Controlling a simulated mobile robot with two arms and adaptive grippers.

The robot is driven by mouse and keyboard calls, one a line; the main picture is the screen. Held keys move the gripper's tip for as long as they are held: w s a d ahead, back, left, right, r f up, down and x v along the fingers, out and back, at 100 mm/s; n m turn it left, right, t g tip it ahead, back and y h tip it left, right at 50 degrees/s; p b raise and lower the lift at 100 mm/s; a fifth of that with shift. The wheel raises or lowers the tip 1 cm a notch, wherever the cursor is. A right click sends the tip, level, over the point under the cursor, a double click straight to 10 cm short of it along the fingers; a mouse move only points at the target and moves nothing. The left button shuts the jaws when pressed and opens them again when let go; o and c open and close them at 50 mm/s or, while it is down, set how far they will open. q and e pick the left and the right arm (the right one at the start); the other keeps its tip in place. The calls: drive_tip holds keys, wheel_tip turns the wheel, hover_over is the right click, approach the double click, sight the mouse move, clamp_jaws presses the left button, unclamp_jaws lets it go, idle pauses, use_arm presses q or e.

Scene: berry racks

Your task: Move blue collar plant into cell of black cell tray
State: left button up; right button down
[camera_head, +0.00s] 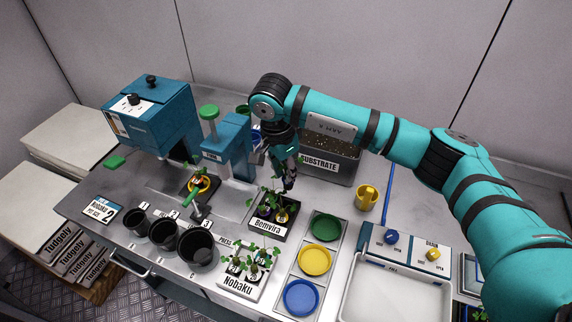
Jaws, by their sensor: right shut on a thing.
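My right gripper (288,184) points down over the black cell tray (268,233) labelled Bemvira. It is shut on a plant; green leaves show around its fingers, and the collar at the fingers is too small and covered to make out. The black cell tray holds leafy plants, one with a yellow collar (283,217). I cannot tell whether the held plant touches the tray. My left gripper is not in view.
A white Nobaku tray (238,287) with plants stands in front. Green, yellow and blue dishes (301,298) are to the right. Black pots (197,247) and a teal press (228,150) are left. A substrate bin (338,160) stands behind; a yellow cup (366,198) is right.

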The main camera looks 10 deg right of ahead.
drive_tip(key=shift+f+b, duration=0.55)
drive_tip(key=shift+f, duration=1.25)
wheel_tip(320, 180, down, 7)
drive_tip(key=b, duration=0.6)
drive_tip(key=shift+r, duration=0.2)
drive_tip(key=c, duration=1.2)
unclamp_jaws()
drive_tip(key=shift+c, duration=0.2)
drive_tip(key=shift+r, duration=0.15)
drive_tip(key=shift+r+p, duration=1.85)
drive_tip(key=shift+r, duration=2.55)
